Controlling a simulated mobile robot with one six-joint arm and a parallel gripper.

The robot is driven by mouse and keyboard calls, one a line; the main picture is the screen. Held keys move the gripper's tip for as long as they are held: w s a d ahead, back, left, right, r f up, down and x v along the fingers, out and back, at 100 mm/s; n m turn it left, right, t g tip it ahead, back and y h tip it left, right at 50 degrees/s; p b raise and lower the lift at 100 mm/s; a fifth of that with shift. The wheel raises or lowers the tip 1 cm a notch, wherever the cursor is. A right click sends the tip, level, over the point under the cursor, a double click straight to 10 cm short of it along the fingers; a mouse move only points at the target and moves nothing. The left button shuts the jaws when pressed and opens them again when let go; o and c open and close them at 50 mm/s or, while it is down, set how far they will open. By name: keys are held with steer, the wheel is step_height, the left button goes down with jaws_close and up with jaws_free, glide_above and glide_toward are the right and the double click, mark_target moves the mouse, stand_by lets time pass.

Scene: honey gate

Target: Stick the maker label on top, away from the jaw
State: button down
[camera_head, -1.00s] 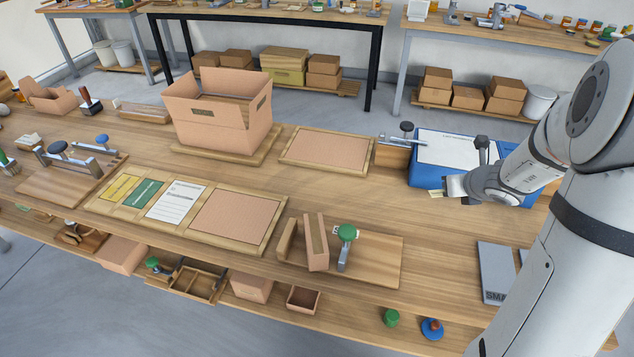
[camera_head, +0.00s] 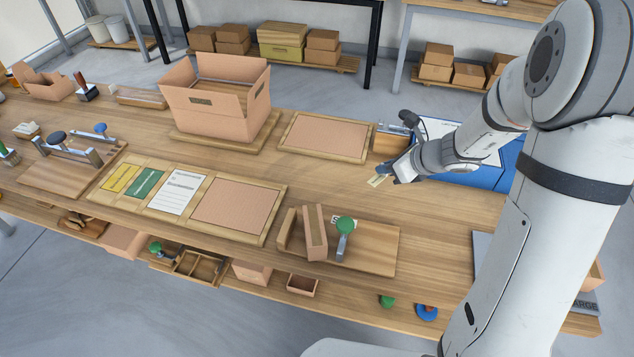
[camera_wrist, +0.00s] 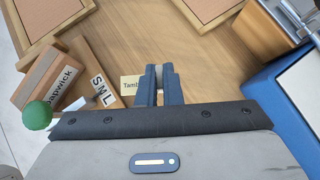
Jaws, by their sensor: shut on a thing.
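My gripper (camera_head: 388,176) is shut on a small cream label (camera_head: 377,181), held above the bench left of the blue case. In the wrist view the fingers (camera_wrist: 159,72) grip the label's right end; the label (camera_wrist: 130,88) shows "Tamb", the rest hidden by a finger. A narrow cardboard carton (camera_head: 316,235) stands in a wooden fixture (camera_head: 375,252) at the bench front, beside a clamp with a green knob (camera_head: 345,225). In the wrist view the carton (camera_wrist: 40,75) bears printing ending "apwick", and the green knob (camera_wrist: 37,115) lies beside it. The label is apart from the carton.
A block lettered S, N, L (camera_wrist: 98,88) sits near the clamp. A blue case (camera_head: 505,160) with a white sheet is at right. A large open box (camera_head: 215,110) stands at the back. A tray of cards (camera_head: 128,205) lies left. Bare bench (camera_head: 420,205) separates gripper and fixture.

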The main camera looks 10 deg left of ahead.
steer(key=s+a+r+n+g+y+p, duration=0.15)
steer(key=s+a+n+g+p, duration=0.3)
steer(key=a, duration=0.45)
step_height(320, 180, up, 2)
steer(key=n+g, duration=0.4)
steer(key=n, duration=0.2)
glide_above(318, 223)
steer(key=shift+s+a+r+t+p, duration=0.1)
steer(key=shift+a+t+p, duration=0.15)
steer(key=shift+p, duration=0.05)
steer(key=shift+d, duration=0.2)
steer(key=shift+f+b, duration=2.7)
steer(key=shift+f, duration=0.4)
steer(key=shift+f+b, duration=0.35)
steer(key=shift+f, duration=0.1)
steer(key=c, duration=1.5)
jaws_free()
